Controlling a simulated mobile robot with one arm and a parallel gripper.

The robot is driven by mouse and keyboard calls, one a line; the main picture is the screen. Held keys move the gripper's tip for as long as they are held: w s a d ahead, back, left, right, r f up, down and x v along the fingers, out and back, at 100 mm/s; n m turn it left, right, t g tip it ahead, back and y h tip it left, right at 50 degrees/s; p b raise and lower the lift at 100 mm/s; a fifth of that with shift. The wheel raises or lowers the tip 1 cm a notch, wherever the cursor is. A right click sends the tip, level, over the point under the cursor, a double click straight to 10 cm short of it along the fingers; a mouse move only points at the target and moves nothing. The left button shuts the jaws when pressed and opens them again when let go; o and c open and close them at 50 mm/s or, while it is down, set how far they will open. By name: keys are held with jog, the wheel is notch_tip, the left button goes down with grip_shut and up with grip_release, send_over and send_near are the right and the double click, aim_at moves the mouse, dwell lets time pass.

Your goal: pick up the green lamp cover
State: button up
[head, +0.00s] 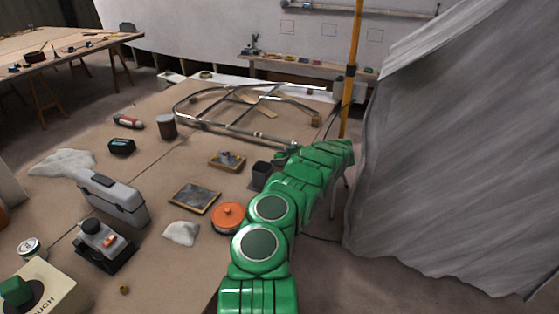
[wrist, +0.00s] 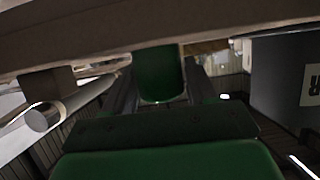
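A dark green, rounded piece with a pale shiny lower rim, which looks like the green lamp cover (wrist: 159,78), is in the middle of the wrist view. Dark grey finger-like bars of my gripper (wrist: 160,93) stand to its left and right. I cannot tell whether they touch it or only flank it. In the head view my green arm reaches up and right past the bench edge and hides my gripper. A small green thing (head: 281,158) shows beside the arm, by the dark cup; I cannot tell whether it is the cover.

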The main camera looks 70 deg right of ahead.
jog(key=c, duration=0.6)
jog(key=shift+o, duration=0.2)
